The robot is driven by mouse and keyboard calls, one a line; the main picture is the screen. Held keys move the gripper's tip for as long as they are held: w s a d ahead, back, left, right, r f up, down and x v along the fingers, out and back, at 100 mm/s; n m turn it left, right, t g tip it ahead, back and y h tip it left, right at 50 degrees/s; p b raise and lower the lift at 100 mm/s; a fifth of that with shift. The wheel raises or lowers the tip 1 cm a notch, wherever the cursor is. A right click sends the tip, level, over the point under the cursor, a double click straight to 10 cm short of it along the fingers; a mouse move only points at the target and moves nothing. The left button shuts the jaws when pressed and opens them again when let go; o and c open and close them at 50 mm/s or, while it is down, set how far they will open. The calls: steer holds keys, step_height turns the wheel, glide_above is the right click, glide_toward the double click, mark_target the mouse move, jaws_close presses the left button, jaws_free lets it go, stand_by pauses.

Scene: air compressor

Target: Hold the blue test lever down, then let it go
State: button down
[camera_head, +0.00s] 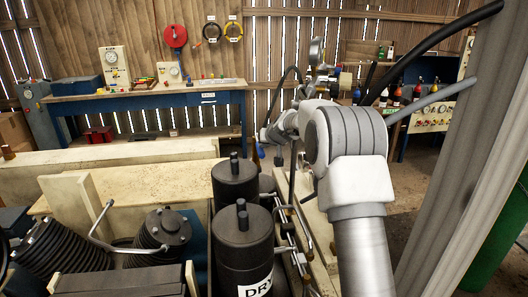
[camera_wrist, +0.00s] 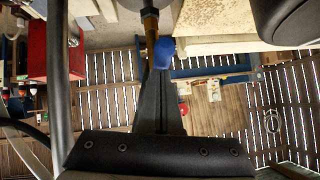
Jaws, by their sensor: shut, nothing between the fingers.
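The blue test lever (camera_wrist: 164,50) shows in the wrist view as a rounded blue end, beside a brass-coloured stem under a dark fitting. My gripper (camera_wrist: 157,80) is shut and empty, its dark fingers together. The fingertips overlap the lower edge of the blue end in this view; whether they touch it I cannot tell. In the head view a small blue tip (camera_head: 261,152) shows just below the end of my arm, probably the same lever. My fingers are not clear there, and my wrist hides part of the fittings behind it.
Two black cylinders (camera_head: 242,245), one marked DRY, stand in front, with pipes (camera_head: 300,240) to their right. A ribbed compressor head (camera_head: 165,228) is at the left. A gauge (camera_head: 316,50) and hoses stand behind my arm. A blue workbench (camera_head: 150,97) lines the back wall.

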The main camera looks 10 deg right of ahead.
mark_target(264, 156)
steer(key=shift+s+f+t+b, duration=0.1)
steer(key=shift+f+t+b, duration=1.6)
steer(key=shift+b, duration=6.1)
steer(key=shift+f+g+b, duration=0.3)
steer(key=shift+f+b, duration=0.35)
steer(key=shift+b, duration=0.35)
steer(key=shift+r, duration=0.1)
steer(key=shift+r+p, duration=0.65)
steer(key=shift+r, duration=0.2)
steer(key=shift+r, duration=0.35)
steer(key=w+r+v, duration=0.1)
steer(key=r+v, duration=0.1)
steer(key=v, duration=2)
steer(key=shift+d+r+b, duration=0.4)
steer(key=shift+d, duration=0.05)
